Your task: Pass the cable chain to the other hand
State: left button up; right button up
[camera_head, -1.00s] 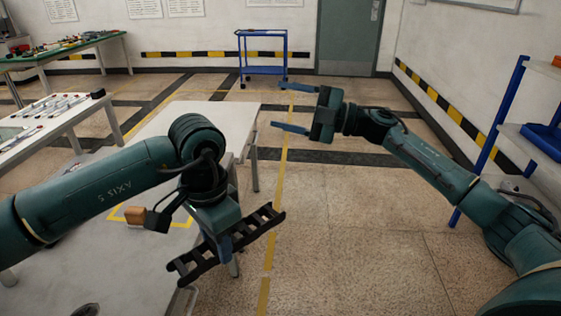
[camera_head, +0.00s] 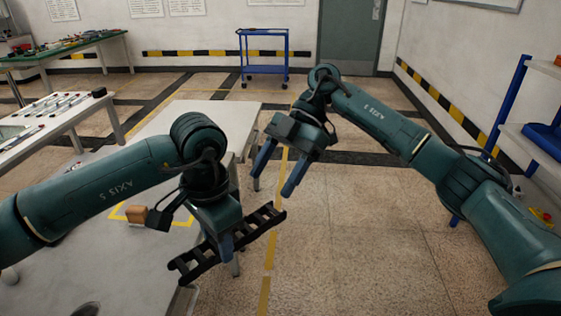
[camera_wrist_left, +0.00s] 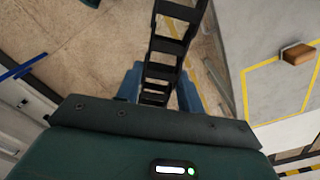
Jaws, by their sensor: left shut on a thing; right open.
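The black cable chain (camera_head: 262,220) is a ladder-like strip, held tilted in the air past the table's right edge. My left gripper (camera_head: 226,246) is shut on it near its middle, and both ends stick out. In the left wrist view the chain (camera_wrist_left: 176,30) runs up between the blue fingers of my left gripper (camera_wrist_left: 160,92). My right gripper (camera_head: 275,176) is open and empty, its two blue fingers pointing down and to the left. It is above and to the right of the chain's upper right end, apart from it in the picture.
A pale table (camera_head: 160,262) with a yellow outline and an orange-brown block (camera_head: 136,214) lies beneath my left arm. A blue cart (camera_head: 263,72) stands at the back. A blue-framed shelf (camera_head: 508,95) stands at the right. The floor between is clear.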

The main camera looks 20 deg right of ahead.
aim_at(247, 222)
jog(key=x, duration=0.9)
jog(key=shift+s+a+f, duration=0.15)
jog(key=shift+a+f, duration=0.05)
jog(key=shift+a, duration=0.05)
jog(key=shift+c, duration=0.5)
pick_arm(q)
jog(key=shift+s, duration=0.1)
pick_arm(e)
jog(key=c, duration=0.9)
pick_arm(q)
jog(key=o, duration=1.1)
pick_arm(e)
jog(key=shift+c, duration=0.7)
pick_arm(q)
jog(key=shift+r, duration=0.15)
notch_tip(247, 222, up, 12)
jog(key=shift+f, duration=0.1)
